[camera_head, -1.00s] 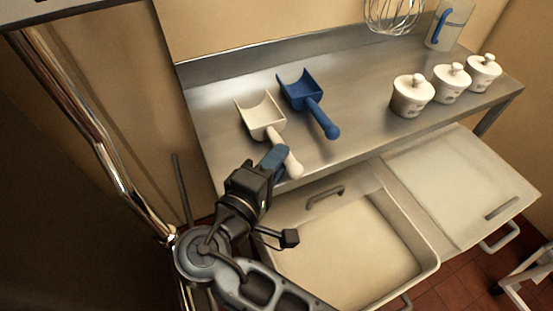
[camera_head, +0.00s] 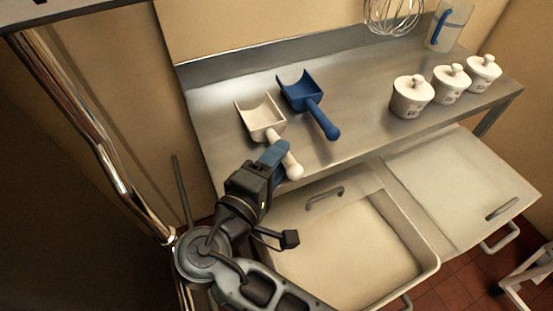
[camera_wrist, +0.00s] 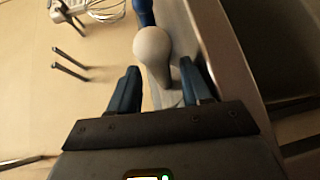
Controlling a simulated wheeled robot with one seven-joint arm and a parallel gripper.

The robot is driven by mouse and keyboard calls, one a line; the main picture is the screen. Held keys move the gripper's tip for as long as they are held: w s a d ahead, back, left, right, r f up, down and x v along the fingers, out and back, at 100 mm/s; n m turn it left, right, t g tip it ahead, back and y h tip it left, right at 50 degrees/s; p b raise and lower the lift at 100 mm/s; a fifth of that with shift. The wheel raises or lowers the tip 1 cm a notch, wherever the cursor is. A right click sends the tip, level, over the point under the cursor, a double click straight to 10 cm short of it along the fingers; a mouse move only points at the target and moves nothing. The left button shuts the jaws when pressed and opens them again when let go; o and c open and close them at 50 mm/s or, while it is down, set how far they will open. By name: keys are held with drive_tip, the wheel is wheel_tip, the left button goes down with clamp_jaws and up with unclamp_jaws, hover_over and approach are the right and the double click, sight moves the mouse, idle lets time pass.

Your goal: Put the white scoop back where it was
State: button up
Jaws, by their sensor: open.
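The white scoop (camera_head: 262,118) lies on the steel counter, its pan towards the wall and its handle towards the front edge. My gripper (camera_head: 278,152) is at the scoop's handle, with its blue fingers beside it in the head view. In the wrist view the fingers of my gripper (camera_wrist: 162,88) are apart, and the rounded white handle end (camera_wrist: 153,45) shows just past their tips. I cannot tell whether the fingers touch the handle. The blue scoop (camera_head: 304,92) lies just right of the white one.
Three white lidded jars (camera_head: 411,97) stand on the right of the steel counter (camera_head: 352,85). A whisk (camera_head: 393,14) and a clear jug (camera_head: 449,25) are at the back. Below the front edge are an open bin of pale powder (camera_head: 345,255) and a closed lid (camera_head: 455,185).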

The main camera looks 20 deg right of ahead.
drive_tip(key=b+v, duration=0.2)
drive_tip(key=v, duration=1)
